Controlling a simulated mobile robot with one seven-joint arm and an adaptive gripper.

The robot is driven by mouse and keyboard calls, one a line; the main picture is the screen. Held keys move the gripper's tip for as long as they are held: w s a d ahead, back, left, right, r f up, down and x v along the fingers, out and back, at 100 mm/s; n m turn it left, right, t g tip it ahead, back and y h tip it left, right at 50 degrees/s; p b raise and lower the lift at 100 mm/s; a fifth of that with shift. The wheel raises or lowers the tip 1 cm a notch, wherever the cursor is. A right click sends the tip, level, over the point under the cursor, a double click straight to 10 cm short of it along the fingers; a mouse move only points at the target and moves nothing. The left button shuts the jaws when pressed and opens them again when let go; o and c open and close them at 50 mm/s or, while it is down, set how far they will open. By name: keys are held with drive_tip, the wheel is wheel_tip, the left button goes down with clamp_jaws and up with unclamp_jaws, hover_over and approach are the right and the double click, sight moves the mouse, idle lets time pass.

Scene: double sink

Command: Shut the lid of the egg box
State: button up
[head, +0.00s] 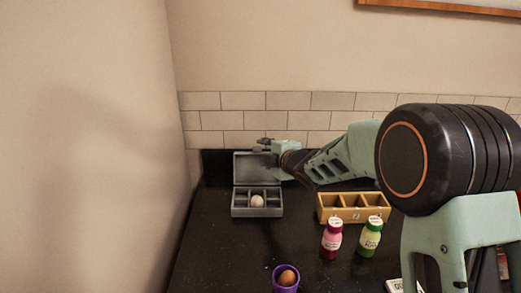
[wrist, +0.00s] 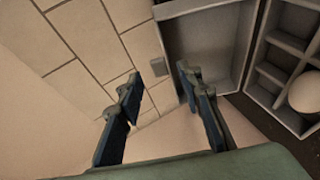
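The grey egg box (head: 236,211) stands open on the dark counter, with its lid (head: 250,168) raised about upright at the back. A pale egg (head: 257,201) sits in a front compartment. In the wrist view the lid (wrist: 205,45) is just beyond the fingers, with the divided box (wrist: 262,92) and egg (wrist: 308,92) at the right edge. My gripper (head: 265,146) is at the lid's upper edge, reaching in from the right. Contact with the lid cannot be told.
A wooden divided box (head: 345,215) stands right of the egg box. A pink bottle (head: 332,240) and a green bottle (head: 370,238) stand in front of it. A purple cup (head: 286,287) holds a brown egg (head: 287,277). Walls close the left and back; counter before the egg box is clear.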

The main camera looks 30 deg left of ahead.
drive_tip(key=shift+x, duration=1.35)
clamp_jaws()
